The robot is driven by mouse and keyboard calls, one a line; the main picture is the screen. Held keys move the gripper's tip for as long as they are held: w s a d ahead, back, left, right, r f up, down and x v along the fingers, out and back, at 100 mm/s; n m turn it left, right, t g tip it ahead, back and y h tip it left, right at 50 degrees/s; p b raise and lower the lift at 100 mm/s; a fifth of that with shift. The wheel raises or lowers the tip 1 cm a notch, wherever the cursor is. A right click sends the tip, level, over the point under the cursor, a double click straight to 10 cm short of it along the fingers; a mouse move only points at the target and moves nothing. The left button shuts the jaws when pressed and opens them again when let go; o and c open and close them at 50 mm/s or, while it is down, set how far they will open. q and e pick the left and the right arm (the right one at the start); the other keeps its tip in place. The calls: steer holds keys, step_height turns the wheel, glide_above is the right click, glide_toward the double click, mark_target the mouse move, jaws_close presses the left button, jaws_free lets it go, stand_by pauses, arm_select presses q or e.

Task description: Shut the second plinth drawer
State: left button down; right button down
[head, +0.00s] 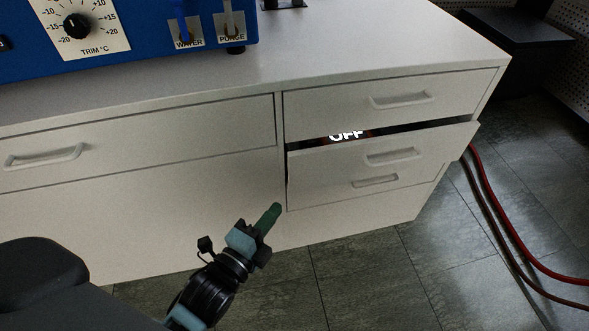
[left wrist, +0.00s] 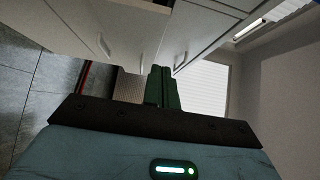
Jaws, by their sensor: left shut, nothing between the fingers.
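The second plinth drawer (head: 340,168) is in the right-hand stack of the white plinth, below the top drawer (head: 335,98). It stands partly open: its front juts out and a dark gap shows above it, with part of a bright "OFF" marking inside. Its handle (head: 394,156) is a pale bar pull. My left gripper (head: 274,212) has green fingers, shut and empty, in front of the plinth, to the lower left of the open drawer and apart from it in the picture. In the left wrist view the shut fingers (left wrist: 163,88) point toward the drawer fronts. My right gripper is not in view.
A lower drawer's handle (head: 375,181) shows beneath the open one. A wide drawer (head: 150,145) at left is shut. A blue device (head: 130,35) stands on the plinth top. Red hoses (head: 500,215) run along the floor at right. Tiled floor in front is clear.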

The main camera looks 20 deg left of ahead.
arm_select(q)
steer(key=b, duration=0.4)
glide_toward(302, 157)
steer(key=w+d, duration=0.2)
steer(key=w, duration=0.2)
steer(key=shift+w+a+f, duration=0.1)
steer(key=shift+w+a, duration=0.45)
steer(key=shift+w, duration=0.35)
